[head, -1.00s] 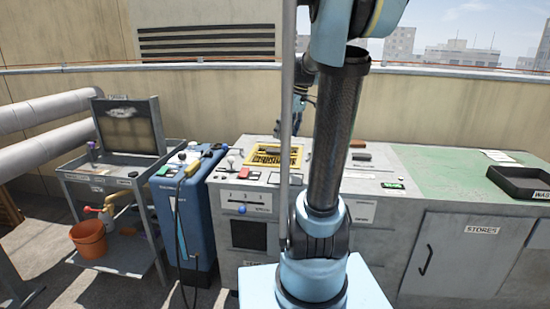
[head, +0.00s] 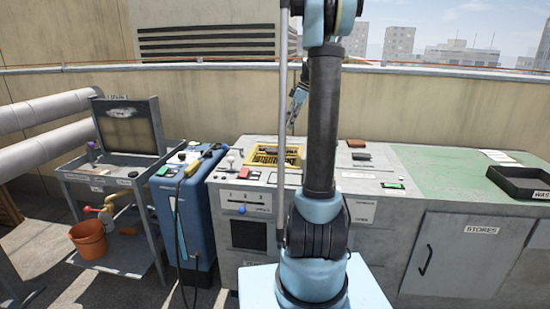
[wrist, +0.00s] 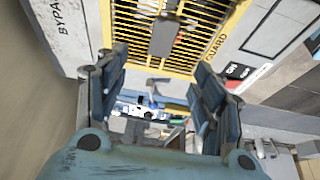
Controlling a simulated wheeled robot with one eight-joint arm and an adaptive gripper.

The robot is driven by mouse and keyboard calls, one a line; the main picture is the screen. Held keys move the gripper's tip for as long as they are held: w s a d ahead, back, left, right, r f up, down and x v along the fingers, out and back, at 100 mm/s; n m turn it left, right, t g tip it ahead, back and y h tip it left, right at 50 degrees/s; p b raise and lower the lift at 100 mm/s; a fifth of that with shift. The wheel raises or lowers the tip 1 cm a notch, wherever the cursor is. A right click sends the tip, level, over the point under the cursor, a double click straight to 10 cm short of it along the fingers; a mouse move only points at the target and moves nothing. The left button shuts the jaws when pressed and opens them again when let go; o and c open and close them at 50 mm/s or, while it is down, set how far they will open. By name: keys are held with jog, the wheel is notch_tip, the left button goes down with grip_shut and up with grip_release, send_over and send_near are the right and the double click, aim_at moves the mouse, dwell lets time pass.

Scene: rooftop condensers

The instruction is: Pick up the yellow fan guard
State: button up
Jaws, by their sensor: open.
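The yellow fan guard (head: 262,159) is a slatted grille with a dark grip across it, set on top of the grey bench unit in the head view. My arm partly covers its right side. In the wrist view the guard (wrist: 137,38) fills the top, with its dark grip (wrist: 163,38) in the middle and the word GUARD beside it. My gripper (head: 294,112) is above the bench, seen just over the guard's right end in the head view. In the wrist view my gripper (wrist: 160,88) has its two fingers wide apart with nothing held, clear of the guard.
A blue machine (head: 185,205) and a grey trolley (head: 105,185) stand left of the bench (head: 385,208). A red block (head: 254,175) and a small green display (head: 392,185) are on the bench. A black tray (head: 523,183) sits far right; the green top (head: 440,168) is mostly clear.

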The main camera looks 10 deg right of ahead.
aim_at(276, 150)
jog(key=x, duration=1.4)
jog(key=shift+s+a+f, duration=0.15)
jog(key=shift+a+f, duration=0.1)
jog(key=shift+f, duration=0.1)
jog(key=shift+s, duration=0.1)
jog(key=c, duration=1.4)
